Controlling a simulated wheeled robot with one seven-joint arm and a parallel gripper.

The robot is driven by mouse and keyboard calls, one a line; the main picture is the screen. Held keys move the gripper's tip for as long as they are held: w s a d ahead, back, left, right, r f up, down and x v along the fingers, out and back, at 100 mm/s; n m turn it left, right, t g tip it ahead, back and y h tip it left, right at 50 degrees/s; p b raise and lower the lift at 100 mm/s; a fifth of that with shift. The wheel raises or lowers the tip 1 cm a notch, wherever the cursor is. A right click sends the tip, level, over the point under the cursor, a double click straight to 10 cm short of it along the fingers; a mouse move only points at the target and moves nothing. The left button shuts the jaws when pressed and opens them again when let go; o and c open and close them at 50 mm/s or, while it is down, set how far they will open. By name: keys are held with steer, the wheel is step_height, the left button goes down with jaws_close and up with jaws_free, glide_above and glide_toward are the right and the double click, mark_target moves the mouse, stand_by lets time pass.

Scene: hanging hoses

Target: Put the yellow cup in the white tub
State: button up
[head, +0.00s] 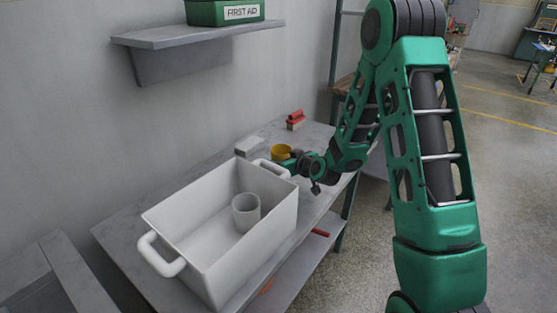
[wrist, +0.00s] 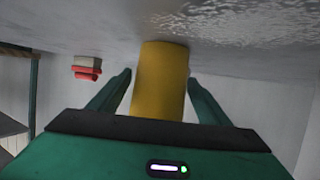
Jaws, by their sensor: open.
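The yellow cup (head: 281,152) stands on the grey table just behind the white tub's far end. In the wrist view the yellow cup (wrist: 161,80) sits between the two green fingers of my gripper (wrist: 160,88). The fingers are open, with a gap on each side of the cup. In the head view my gripper (head: 290,163) is beside the cup and partly covers it. The white tub (head: 208,267) stands on the table in front, with a handle at each end. A light grey cup (head: 246,212) is inside the tub.
A red-and-tan object (head: 295,120), also in the wrist view (wrist: 87,68), lies at the table's far end. A small pale block (head: 247,145) is near the wall. A wall shelf (head: 190,37) holds a green first aid box (head: 225,12). Floor to the right is open.

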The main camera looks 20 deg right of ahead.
steer(key=v, duration=0.9)
steer(key=shift+s+d+r, duration=0.15)
steer(key=shift+s+r, duration=0.05)
steer(key=shift+s, duration=0.1)
